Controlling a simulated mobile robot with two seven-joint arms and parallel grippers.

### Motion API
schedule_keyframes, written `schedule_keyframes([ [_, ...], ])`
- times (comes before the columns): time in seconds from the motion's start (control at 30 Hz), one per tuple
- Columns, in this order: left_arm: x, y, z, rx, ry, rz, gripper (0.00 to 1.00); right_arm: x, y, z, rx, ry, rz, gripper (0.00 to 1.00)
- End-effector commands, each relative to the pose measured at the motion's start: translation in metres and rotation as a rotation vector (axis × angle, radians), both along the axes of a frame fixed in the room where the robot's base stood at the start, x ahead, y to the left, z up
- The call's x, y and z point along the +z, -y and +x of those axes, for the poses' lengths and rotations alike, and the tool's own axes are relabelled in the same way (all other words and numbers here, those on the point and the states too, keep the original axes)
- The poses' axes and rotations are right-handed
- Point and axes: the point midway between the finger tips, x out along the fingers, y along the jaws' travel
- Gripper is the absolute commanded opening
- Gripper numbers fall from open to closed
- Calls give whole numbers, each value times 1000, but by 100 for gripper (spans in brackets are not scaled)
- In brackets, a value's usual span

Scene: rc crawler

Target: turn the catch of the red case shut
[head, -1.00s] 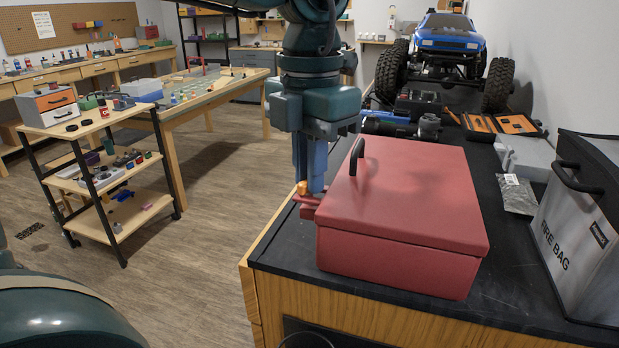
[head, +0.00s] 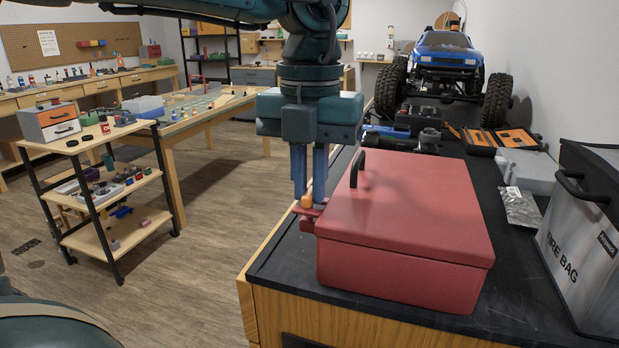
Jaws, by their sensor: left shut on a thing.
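The red case (head: 400,220) sits on the black worktop with its lid down and a black handle (head: 357,168) on top. Its catch (head: 307,202), an orange knob on a small red piece, is on the case's left side. My left gripper (head: 308,196) points straight down from above at the catch. Its two blue fingers are shut on the orange knob and partly hide it. My right gripper is not in view.
A grey fire bag (head: 588,235) stands at the right of the worktop (head: 290,272). A blue crawler (head: 445,62), tools and an open orange-lined case (head: 503,140) are behind the red case. A wooden cart (head: 105,242) stands on the floor at left.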

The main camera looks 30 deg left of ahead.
Motion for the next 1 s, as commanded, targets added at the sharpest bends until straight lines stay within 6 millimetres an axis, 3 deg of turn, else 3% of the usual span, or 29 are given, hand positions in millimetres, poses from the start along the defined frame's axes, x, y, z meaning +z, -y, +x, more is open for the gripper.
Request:
schedule_keyframes([
  [0.3,1,0,1,5,2,-1,0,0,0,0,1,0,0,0],
  [0.33,1,0,1,4,2,-1,12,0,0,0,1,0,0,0],
  [0.6,0,0,0,3,1,-2,33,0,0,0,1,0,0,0],
  [1.0,3,0,0,2,2,-3,33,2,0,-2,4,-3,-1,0],
])
